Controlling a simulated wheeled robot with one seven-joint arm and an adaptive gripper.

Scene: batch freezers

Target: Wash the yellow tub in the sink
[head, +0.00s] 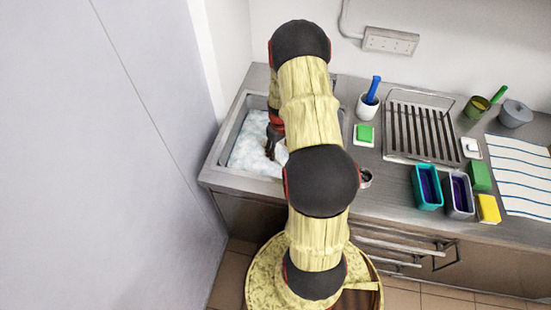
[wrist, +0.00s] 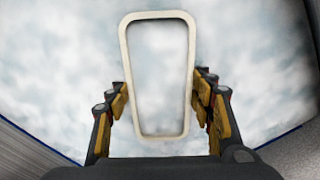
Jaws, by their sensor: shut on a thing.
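My gripper (head: 272,148) reaches down into the left part of the sink (head: 232,135), at the white suds. In the wrist view my gripper (wrist: 160,92) has one finger on each long side of a tub with a pale cream-yellow rim (wrist: 158,15), and it is shut on this tub. The tub is a long, narrow tapered shape. White suds fill the view inside and around its rim, so its walls and any dirt are hidden. In the head view my arm and gripper hide the tub.
Right of the sink are a green block (head: 365,133), a white cup with a blue-handled tool (head: 368,106), and a drying rack (head: 422,130). A teal tub (head: 427,187), a grey tub (head: 460,196) and a yellow block (head: 488,209) stand near the front edge. A striped cloth (head: 522,180) lies far right.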

